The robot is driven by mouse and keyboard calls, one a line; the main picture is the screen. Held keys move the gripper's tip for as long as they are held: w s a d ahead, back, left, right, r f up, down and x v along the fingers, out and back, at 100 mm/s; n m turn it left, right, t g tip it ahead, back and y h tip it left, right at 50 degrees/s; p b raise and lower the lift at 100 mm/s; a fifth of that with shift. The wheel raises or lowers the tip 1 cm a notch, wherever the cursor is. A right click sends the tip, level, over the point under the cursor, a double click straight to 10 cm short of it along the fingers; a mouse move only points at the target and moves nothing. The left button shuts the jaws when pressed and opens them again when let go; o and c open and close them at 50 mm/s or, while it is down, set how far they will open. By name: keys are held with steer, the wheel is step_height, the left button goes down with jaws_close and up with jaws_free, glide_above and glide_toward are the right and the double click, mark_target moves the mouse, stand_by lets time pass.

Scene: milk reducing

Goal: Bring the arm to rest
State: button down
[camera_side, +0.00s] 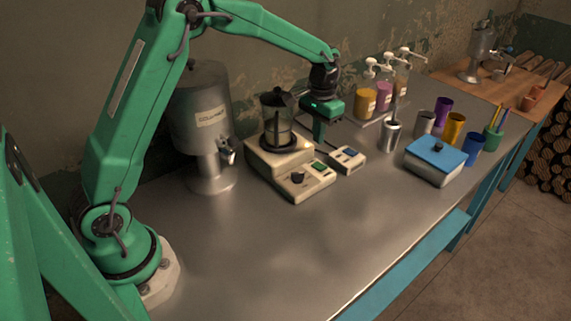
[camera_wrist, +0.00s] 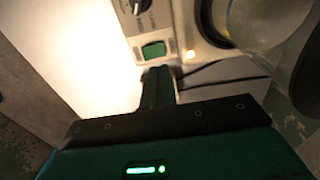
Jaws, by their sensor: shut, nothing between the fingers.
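My gripper (camera_side: 319,136) points down over the metal table, between the blender-like machine and the pump bottles. Its fingers are shut together with nothing between them. In the wrist view the closed fingers (camera_wrist: 158,72) point at the cream machine's front, near its green switch. My arm is raised and reaches out over the table from the left.
A cream machine (camera_side: 262,165) with a glass jug (camera_side: 277,128) stands left of my gripper. A steel urn (camera_side: 205,130), pump bottles (camera_side: 367,98), and a blue-lidded box (camera_side: 434,157) stand around. The front table is clear.

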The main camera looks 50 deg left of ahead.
steer(key=s+r+t, duration=0.3)
steer(key=s+r, duration=1)
steer(key=s+d+t, duration=0.1)
steer(key=s+t, duration=0.1)
steer(key=s, duration=1.3)
steer(key=shift+s+r+t, duration=0.15)
steer(key=shift+s+t, duration=0.15)
steer(key=shift+s, duration=0.1)
